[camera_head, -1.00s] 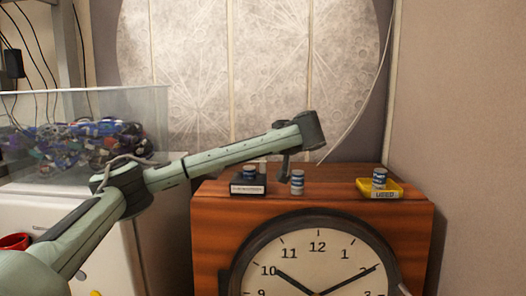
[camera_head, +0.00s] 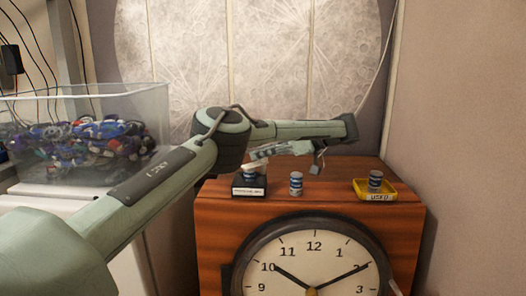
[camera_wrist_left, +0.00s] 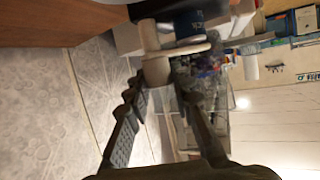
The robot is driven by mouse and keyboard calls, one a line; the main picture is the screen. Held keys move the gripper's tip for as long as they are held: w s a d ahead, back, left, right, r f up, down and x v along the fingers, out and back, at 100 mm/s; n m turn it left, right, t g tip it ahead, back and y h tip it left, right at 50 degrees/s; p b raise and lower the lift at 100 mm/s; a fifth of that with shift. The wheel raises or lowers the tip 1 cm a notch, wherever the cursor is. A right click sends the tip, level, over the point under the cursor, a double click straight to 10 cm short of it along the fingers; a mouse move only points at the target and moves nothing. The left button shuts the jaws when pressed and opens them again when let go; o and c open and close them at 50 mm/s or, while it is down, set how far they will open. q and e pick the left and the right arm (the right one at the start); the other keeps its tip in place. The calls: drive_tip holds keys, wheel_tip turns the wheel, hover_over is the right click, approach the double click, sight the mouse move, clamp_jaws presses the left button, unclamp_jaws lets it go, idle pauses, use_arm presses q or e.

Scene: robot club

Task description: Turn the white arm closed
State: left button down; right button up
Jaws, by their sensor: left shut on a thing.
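The white arm (camera_wrist_left: 156,70) shows in the left wrist view as a pale rounded piece between my fingertips, beside a blue can (camera_wrist_left: 188,20). In the head view, a small black block (camera_head: 249,191) with a white label and a pale-topped can stands at the left of the wooden cabinet's top. My left gripper (camera_head: 258,155) reaches over it from behind, pointing left. In the left wrist view, my left gripper (camera_wrist_left: 160,85) is shut on the white arm, with its fingers still well apart. The arm's joint is not clear. My right gripper is in neither view.
A blue-and-white can (camera_head: 296,184) stands mid cabinet top. Another can (camera_head: 375,180) stands in a yellow tray (camera_head: 361,194) labelled USED at the right. A round clock (camera_head: 314,248) fills the cabinet front (camera_head: 213,235). A clear bin (camera_head: 160,105) stands at left.

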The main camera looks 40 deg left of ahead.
use_arm(q)
drive_tip(key=shift+f+g, duration=0.2)
drive_tip(key=shift+g, duration=0.1)
idle(0.4)
drive_tip(key=c, duration=1.3)
unclamp_jaws()
drive_tip(key=shift+r+n, duration=0.1)
drive_tip(key=shift+n, duration=0.2)
drive_tip(key=v, duration=0.7)
drive_tip(key=shift+d+r, duration=0.2)
